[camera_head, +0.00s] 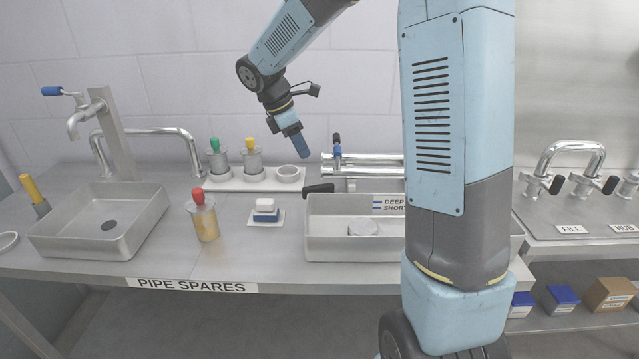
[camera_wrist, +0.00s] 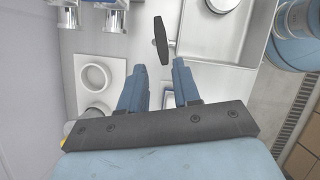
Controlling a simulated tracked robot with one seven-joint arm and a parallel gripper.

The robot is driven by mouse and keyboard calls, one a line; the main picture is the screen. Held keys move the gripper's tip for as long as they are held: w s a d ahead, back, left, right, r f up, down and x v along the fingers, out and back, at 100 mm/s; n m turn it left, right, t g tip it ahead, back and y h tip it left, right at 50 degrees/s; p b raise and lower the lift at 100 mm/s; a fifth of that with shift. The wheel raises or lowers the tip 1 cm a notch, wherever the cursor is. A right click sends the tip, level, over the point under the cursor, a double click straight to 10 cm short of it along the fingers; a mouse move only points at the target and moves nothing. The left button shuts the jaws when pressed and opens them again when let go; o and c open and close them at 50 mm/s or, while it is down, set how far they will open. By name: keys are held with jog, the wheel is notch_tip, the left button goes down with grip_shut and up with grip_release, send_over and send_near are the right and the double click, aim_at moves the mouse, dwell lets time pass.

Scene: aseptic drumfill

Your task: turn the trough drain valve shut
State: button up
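The long metal trough (camera_head: 330,247) sits in the bench, partly hidden behind my arm. A black lever (camera_head: 319,188) lies roughly level at its back left corner; it looks like the drain valve handle, though no label for it is readable. The lever also shows in the wrist view (camera_wrist: 161,40), beyond my fingertips and between their lines. My gripper (camera_head: 299,147) is above and behind the lever, pointing down, apart from it. In the wrist view its two blue fingers (camera_wrist: 158,72) are spread with nothing held between them.
Metal pipes (camera_head: 372,158) with a blue-handled valve (camera_head: 337,146) run behind the trough. A white tray (camera_head: 232,184) holds green- and yellow-topped pots and a ring. A red-topped jar (camera_head: 204,217) and a blue-and-white block (camera_head: 265,210) stand left of the trough. A square basin (camera_head: 70,246) is further left.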

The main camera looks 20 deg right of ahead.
aim_at(321, 186)
jog(key=x, duration=1.3)
jog(key=shift+d, duration=0.1)
grip_shut()
